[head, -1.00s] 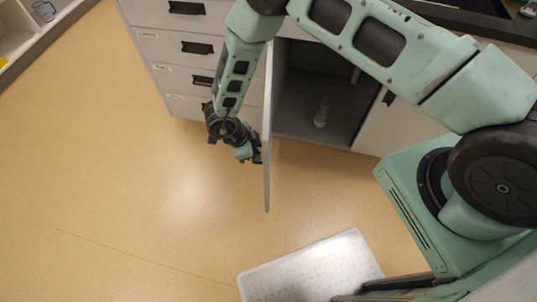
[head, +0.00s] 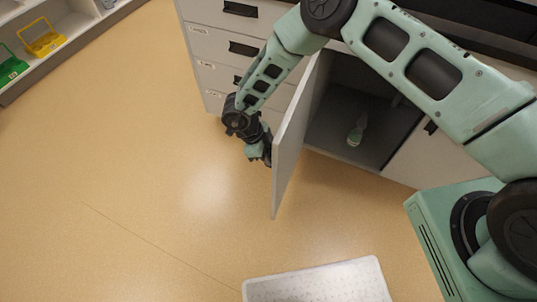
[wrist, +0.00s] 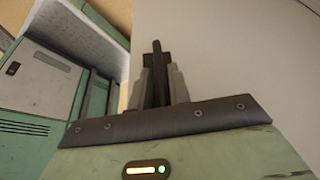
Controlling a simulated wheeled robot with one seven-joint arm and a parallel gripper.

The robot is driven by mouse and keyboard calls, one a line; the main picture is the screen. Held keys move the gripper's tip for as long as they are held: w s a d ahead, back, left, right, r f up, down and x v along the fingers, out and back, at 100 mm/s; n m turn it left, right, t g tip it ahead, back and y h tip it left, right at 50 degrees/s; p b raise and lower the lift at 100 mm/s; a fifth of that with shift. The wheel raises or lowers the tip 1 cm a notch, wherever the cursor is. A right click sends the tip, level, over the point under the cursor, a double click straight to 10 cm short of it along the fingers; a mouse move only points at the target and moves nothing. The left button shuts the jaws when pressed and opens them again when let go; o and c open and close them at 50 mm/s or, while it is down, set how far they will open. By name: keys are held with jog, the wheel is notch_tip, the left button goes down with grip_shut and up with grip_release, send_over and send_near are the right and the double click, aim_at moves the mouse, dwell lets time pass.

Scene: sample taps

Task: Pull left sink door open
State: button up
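The left sink door (head: 290,155) is a pale panel that stands swung well out from the cabinet in the head view. Its inner face looks toward the right, and the open dark compartment (head: 350,110) shows beside it. My gripper (head: 266,152) is at the door's outer side, near its free edge. In the wrist view, the grey fingers (wrist: 158,88) stand close on either side of a dark upright bar (wrist: 157,70), which looks like the door handle. The pale door face (wrist: 230,60) fills the right of that view. The handle is hidden in the head view.
A small bottle (head: 357,130) stands inside the compartment. Drawers (head: 222,75) with dark handles are left of the door. A pale perforated mat or tray (head: 320,283) lies on the floor in front. The floor at left (head: 120,170) is clear.

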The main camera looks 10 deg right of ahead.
jog(key=v, duration=1.7)
jog(key=shift+r, duration=0.2)
